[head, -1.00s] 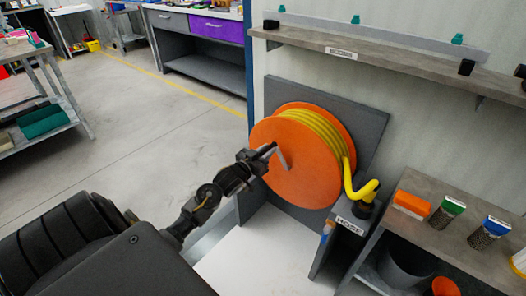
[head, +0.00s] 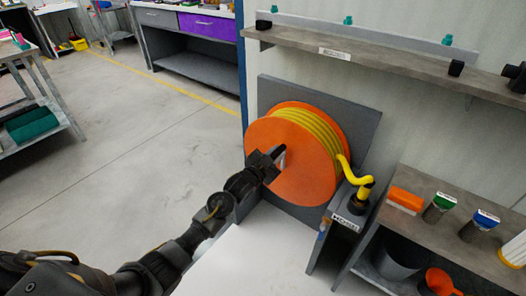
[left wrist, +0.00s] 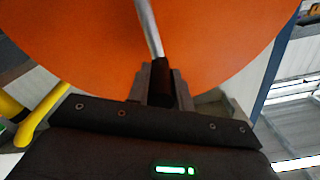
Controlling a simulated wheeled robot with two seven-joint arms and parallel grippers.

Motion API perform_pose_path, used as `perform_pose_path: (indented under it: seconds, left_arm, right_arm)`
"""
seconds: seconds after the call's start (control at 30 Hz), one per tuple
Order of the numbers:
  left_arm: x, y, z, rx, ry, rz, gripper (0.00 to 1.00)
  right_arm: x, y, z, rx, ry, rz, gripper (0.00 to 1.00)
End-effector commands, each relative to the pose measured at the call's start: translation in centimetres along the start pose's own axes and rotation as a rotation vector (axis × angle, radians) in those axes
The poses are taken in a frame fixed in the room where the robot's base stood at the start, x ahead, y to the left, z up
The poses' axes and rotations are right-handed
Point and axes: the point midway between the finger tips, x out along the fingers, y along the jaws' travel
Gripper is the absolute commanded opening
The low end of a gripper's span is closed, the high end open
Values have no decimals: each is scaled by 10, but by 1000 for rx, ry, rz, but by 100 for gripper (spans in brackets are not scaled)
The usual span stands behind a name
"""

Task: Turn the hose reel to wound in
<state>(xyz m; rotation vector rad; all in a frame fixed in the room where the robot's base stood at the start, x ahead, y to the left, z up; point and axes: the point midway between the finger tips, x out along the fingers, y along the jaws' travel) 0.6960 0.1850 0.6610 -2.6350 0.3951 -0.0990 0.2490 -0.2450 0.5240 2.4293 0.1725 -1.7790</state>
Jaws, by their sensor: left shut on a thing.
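The hose reel (head: 300,178) is an orange drum with yellow hose (head: 318,130) wound on it, mounted on a grey back panel. A metal crank (head: 282,160) stands out from its front face. My left gripper (head: 270,163) is at the front of the drum, shut on the crank's handle. In the left wrist view the crank's metal arm (left wrist: 149,28) runs down to a dark handle (left wrist: 161,82) between the fingers (left wrist: 161,85), with the orange disc (left wrist: 85,50) behind. The hose end (head: 354,180) bends down into a holder at the right of the drum. My right gripper is not in view.
A labelled grey stand (head: 345,222) is right of the reel. Beyond it a shelf unit (head: 455,225) holds an orange block and several capped containers. A wall shelf (head: 390,58) runs above. The floor at left is open.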

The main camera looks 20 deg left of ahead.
Motion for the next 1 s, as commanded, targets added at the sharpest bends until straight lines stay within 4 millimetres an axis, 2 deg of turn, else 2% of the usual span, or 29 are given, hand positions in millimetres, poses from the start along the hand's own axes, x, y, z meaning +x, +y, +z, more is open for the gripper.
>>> perform_pose_path:
  seconds: [0.53, 0.57, 0.7, 1.0]
  left_arm:
    - [0, 7, -1, -4, 1, 7, 0]
    - [0, 7, -1, -4, 1, 7, 26]
    - [-1, 5, 0, -4, 0, 4, 43]
    - [-3, 3, 0, -3, -2, 1, 43]
  right_arm:
    - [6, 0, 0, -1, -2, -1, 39]
    - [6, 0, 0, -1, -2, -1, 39]
    - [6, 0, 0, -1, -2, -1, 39]
    - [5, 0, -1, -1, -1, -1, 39]
